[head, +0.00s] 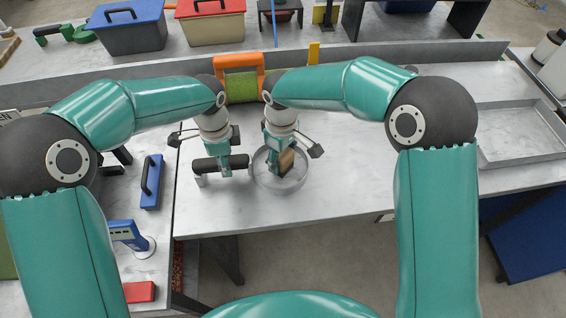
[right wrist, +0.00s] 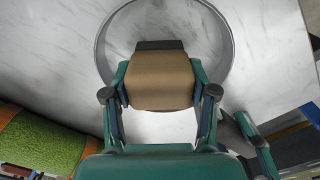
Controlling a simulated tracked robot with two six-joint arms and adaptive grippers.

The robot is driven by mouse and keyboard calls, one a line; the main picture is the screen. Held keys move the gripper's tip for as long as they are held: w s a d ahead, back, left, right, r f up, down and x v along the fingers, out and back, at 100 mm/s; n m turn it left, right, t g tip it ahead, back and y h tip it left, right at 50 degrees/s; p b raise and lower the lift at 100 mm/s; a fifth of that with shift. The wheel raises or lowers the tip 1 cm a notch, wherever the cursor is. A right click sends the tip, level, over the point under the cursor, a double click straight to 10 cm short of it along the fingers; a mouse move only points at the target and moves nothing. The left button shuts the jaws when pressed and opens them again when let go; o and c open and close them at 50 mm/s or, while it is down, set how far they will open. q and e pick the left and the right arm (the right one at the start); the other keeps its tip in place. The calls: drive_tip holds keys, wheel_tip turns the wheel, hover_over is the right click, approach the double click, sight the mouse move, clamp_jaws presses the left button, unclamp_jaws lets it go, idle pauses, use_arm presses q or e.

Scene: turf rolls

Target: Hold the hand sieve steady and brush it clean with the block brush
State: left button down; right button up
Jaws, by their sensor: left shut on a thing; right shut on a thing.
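The hand sieve (head: 301,176) is a round metal ring with a dark handle (head: 208,164) reaching left, low over the grey worktop. My left gripper (head: 226,171) is shut on this handle. My right gripper (head: 283,152) is shut on the block brush (head: 287,160), a tan block with a dark edge, and holds it within the ring's outline. The right wrist view shows the brush (right wrist: 160,82) between the fingers, with the sieve rim (right wrist: 104,45) curving around it. Whether the brush touches the mesh I cannot tell.
A green turf roll with an orange frame (head: 238,62) stands behind my grippers. A shallow metal tray (head: 520,157) lies at the right. A blue-lidded box (head: 130,35) and a red-lidded box (head: 212,28) stand at the back. The worktop's front right is clear.

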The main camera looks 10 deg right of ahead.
use_arm(q)
drive_tip(key=shift+f, duration=0.1)
use_arm(e)
drive_tip(key=shift+w, duration=1.95)
drive_tip(key=shift+w+r, duration=0.15)
drive_tip(key=shift+r, duration=0.1)
wheel_tip(320, 180, up, 8)
drive_tip(key=shift+f, duration=0.15)
use_arm(q)
drive_tip(key=c, duration=0.7)
unclamp_jaws()
wheel_tip(320, 180, up, 12)
